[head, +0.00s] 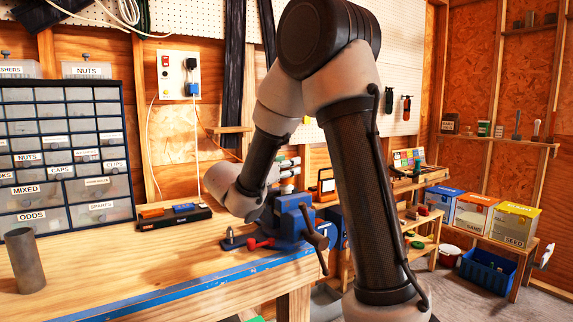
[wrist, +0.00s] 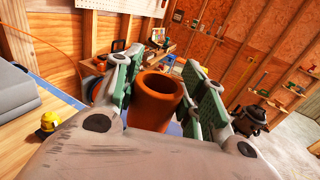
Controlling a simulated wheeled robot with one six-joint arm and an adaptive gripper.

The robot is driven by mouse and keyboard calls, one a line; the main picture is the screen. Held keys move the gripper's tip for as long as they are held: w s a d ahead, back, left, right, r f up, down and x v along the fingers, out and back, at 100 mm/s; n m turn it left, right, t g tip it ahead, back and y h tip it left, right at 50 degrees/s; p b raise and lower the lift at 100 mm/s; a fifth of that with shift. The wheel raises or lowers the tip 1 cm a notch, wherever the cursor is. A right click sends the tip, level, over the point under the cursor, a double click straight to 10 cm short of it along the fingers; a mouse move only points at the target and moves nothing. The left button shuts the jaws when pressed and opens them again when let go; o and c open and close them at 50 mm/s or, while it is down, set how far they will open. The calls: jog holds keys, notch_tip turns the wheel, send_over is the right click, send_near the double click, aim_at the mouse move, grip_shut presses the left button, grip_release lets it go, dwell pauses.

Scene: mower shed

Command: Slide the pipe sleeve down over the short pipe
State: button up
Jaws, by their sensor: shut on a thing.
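An orange-brown tube, which looks like the pipe sleeve (wrist: 154,100), stands between the green-padded fingers of my gripper (wrist: 160,78) in the wrist view. My gripper is shut on it, and its open round end faces up toward the camera. Its lower end is hidden by the gripper body. In the head view my arm hides the sleeve. A grey tube (head: 26,262) stands upright at the bench's left end, apart from my gripper. I cannot tell whether it is the short pipe; no other pipe shows clearly. A blue vise (head: 291,222) sits at the bench's right end, near my wrist.
A small metal piece (head: 231,240) and a red-handled item (head: 262,243) lie left of the vise. A drawer cabinet (head: 66,150) and a dark tray (head: 174,217) stand at the back of the bench (head: 130,272). The bench's front left is mostly clear.

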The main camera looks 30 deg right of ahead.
jog(key=shift+f, duration=0.5)
jog(key=o, duration=1)
jog(key=shift+a, duration=0.1)
jog(key=v, duration=1.1)
jog(key=shift+s+a, duration=0.25)
jog(key=shift+a, duration=0.1)
